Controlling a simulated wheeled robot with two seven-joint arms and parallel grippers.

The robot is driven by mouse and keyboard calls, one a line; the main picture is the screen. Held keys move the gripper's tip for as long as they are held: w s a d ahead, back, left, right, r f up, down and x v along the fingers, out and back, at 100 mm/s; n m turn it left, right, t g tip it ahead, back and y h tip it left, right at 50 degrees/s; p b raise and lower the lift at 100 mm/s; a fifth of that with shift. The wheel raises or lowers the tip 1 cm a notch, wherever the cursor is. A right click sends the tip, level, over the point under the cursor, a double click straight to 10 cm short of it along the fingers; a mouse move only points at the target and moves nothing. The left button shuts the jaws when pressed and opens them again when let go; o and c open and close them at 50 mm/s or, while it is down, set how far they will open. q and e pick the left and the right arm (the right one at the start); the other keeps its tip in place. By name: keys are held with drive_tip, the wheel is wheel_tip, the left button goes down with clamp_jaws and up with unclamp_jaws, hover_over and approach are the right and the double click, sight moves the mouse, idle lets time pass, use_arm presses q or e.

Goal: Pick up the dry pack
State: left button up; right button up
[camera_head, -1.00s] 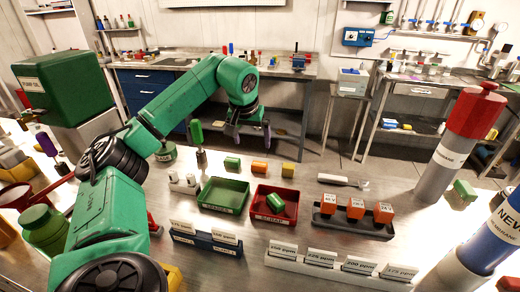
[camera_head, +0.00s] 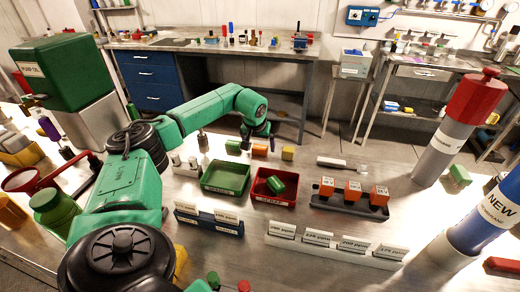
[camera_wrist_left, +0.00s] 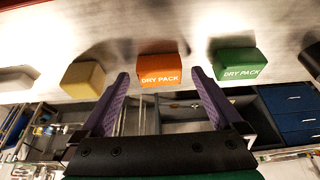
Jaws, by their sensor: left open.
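An orange block labelled DRY PACK (camera_wrist_left: 159,72) sits on the metal bench, and it also shows in the head view (camera_head: 259,151). A green block labelled DRY PACK (camera_wrist_left: 236,66) stands beside it, also in the head view (camera_head: 233,147). A yellow block (camera_wrist_left: 83,79) is on the other side, also in the head view (camera_head: 288,154). My left gripper (camera_wrist_left: 160,77) is open and empty. In the left wrist view its two purple fingers frame the orange block without visibly touching it. My right gripper is out of view.
A green tray (camera_head: 222,192) and a red SCRAP tray (camera_head: 260,200) holding a green block lie in front. A dark rack (camera_head: 350,207) with orange blocks is to the right. A blue label stand (camera_head: 208,222) and white ppm holder (camera_head: 330,250) sit nearer.

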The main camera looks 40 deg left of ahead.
use_arm(q)
drive_tip(key=c, duration=1.4)
drive_tip(key=shift+r, duration=0.15)
